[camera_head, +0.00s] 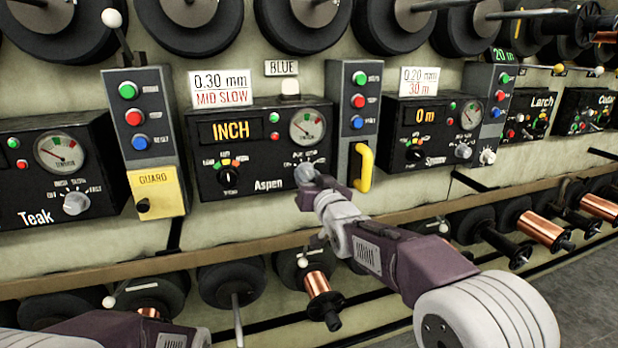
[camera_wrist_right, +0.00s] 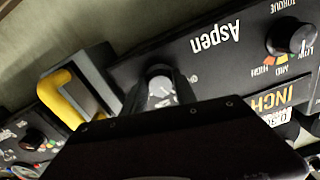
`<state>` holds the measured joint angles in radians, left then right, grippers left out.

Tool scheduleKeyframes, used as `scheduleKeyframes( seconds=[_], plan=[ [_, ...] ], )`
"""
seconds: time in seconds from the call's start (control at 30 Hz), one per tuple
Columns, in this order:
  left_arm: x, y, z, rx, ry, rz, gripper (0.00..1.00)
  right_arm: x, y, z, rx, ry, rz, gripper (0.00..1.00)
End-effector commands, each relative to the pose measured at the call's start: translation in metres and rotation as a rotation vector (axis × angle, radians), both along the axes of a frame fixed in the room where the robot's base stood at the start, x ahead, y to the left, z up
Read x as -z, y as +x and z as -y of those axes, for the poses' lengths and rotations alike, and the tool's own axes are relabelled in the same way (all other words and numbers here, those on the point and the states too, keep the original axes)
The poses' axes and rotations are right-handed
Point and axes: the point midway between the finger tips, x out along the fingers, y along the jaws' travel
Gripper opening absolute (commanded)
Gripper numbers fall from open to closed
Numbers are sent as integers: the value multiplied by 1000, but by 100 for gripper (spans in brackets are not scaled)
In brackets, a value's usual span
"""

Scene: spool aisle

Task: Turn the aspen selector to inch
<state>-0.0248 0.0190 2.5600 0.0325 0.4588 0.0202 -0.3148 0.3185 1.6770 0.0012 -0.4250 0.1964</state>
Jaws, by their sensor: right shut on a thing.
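The Aspen box (camera_head: 262,150) is a black panel in the middle of the head view, and its orange display (camera_head: 231,130) reads INCH. Its grey selector knob (camera_head: 303,173) is at the lower right of the panel, with small position labels above it. My right gripper (camera_head: 312,182) is shut on this knob and hides part of it and some lettering. In the right wrist view the pale knob (camera_wrist_right: 160,84) shows between the fingers, beside the Aspen name. My left gripper is out of view; only part of my left arm shows at bottom left.
A black torque knob (camera_head: 229,175) is left of the Aspen selector. A yellow handle (camera_head: 363,167) sticks out close to the right of my gripper. A yellow guard (camera_head: 158,192) is farther left. A brown rail (camera_head: 210,258) and copper spools (camera_head: 318,284) are below.

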Motion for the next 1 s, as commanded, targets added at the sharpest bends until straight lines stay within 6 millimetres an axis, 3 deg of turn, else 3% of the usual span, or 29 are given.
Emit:
scheduleKeyframes(
  seconds=[0.7, 0.73, 0.8, 1.0],
  plan=[
    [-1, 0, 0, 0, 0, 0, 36, 1, 0, 0, 0, 81, -27, 0],
    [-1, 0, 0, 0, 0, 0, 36, 1, 0, 0, 0, 81, -27, 37],
    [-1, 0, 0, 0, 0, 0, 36, 1, 0, 0, 0, 81, -27, 56],
    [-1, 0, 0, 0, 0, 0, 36, 0, 0, 0, 0, 81, -27, 56]
  ],
)
